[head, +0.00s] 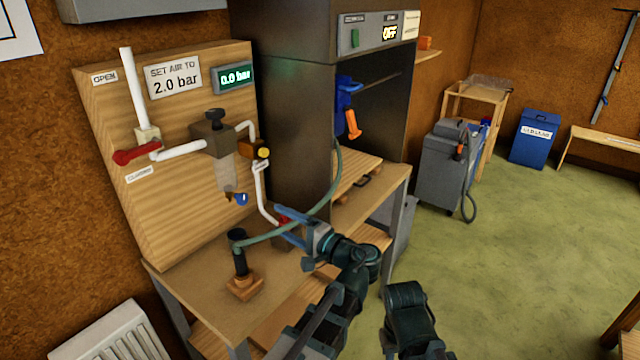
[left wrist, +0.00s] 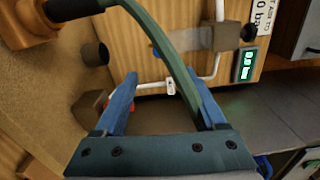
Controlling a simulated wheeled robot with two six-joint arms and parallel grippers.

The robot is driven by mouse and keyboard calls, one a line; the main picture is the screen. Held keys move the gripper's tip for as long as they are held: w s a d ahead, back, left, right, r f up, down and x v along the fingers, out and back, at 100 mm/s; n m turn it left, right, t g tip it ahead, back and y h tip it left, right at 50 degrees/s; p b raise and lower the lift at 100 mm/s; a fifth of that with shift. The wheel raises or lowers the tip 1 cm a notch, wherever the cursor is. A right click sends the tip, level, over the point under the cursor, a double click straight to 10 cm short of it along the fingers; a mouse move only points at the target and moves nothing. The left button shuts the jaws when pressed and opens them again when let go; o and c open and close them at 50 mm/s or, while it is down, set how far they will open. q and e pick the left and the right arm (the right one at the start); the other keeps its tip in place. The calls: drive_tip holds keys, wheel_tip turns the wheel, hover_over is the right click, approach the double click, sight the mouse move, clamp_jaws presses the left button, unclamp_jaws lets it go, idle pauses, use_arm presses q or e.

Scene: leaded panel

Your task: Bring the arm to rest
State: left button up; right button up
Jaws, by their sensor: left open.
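My left gripper (head: 289,223), with blue fingers, hangs over the workbench in front of the wooden air panel. Its fingers stand apart in the left wrist view (left wrist: 165,84), with nothing gripped between them. A green hose (head: 318,208) passes close to it and crosses the right finger in the left wrist view; I cannot tell whether they touch. The hose (left wrist: 168,38) runs from a black upright tool (head: 239,255) in a wooden holder (head: 244,287) on the bench. My right gripper is not in view.
The panel (head: 110,205) carries white pipes, a red lever (head: 136,155), a regulator (head: 213,130) and a display (head: 235,77) reading 0.0 bar. Green floor on the right is open, before a grey machine (head: 447,165).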

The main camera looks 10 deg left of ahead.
use_arm(q)
drive_tip(key=s+d+f+n+g+h, duration=0.1)
drive_tip(key=s+d+f+g+h, duration=0.2)
drive_tip(key=f, duration=0.5)
drive_tip(key=s+d+f+g+h, duration=0.1)
drive_tip(key=s+d+f+h, duration=0.35)
drive_tip(key=f, duration=0.35)
drive_tip(key=s+d+f+g+h, duration=0.3)
drive_tip(key=s+d+f+h, duration=0.2)
drive_tip(key=s+d+h, duration=0.3)
drive_tip(key=d, duration=0.3)
drive_tip(key=shift+s+d+f, duration=0.15)
drive_tip(key=shift+s+f, duration=0.2)
drive_tip(key=shift+f, duration=0.05)
